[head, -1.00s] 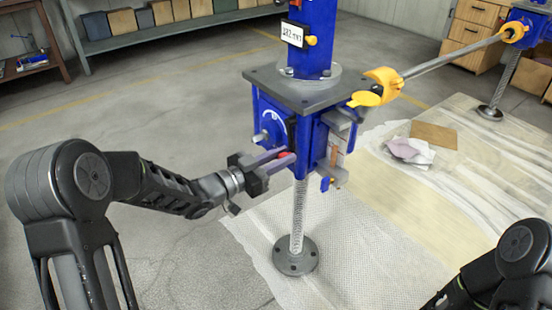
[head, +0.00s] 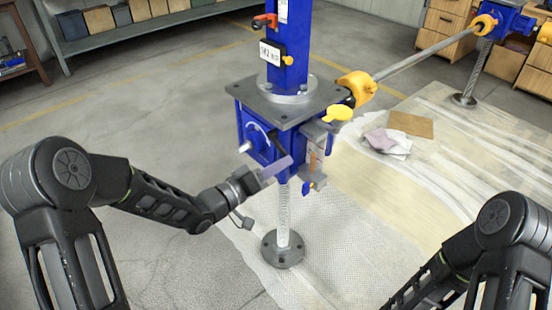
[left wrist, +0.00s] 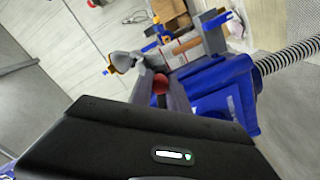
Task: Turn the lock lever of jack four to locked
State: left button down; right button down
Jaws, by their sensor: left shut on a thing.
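The near jack has a blue gearbox (head: 255,138) on an upright threaded screw (head: 284,215). Its tag is too blurred to read, so I cannot tell its number. My left gripper (head: 275,171) is at the front lower face of the gearbox. Its fingers are shut on a red lever knob, which shows between them in the left wrist view (left wrist: 160,84). In the head view the fingers hide the knob. A silver stub (head: 245,147) sticks out left of it. My right gripper is out of view below the bottom edge.
A yellow clamp (head: 357,88) carries a long bar to a second blue jack (head: 492,25) at the back right. A pale sheet (head: 400,200) covers the floor, with papers (head: 390,142) on it. Bare floor lies to the left. A shelf (head: 140,30) stands behind.

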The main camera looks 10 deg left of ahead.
pick_arm(q)
jog(key=r+n+p, duration=0.3)
jog(key=shift+s+d, duration=0.25)
jog(key=shift+d, duration=0.1)
jog(key=shift+r+n+p, duration=0.45)
jog(key=shift+n+p, duration=0.25)
jog(key=shift+n, duration=0.1)
jog(key=shift+w, duration=0.1)
jog(key=c, duration=1.4)
grip_release()
jog(key=shift+o, duration=0.5)
jog(key=shift+a, duration=0.1)
jog(key=shift+f, duration=0.1)
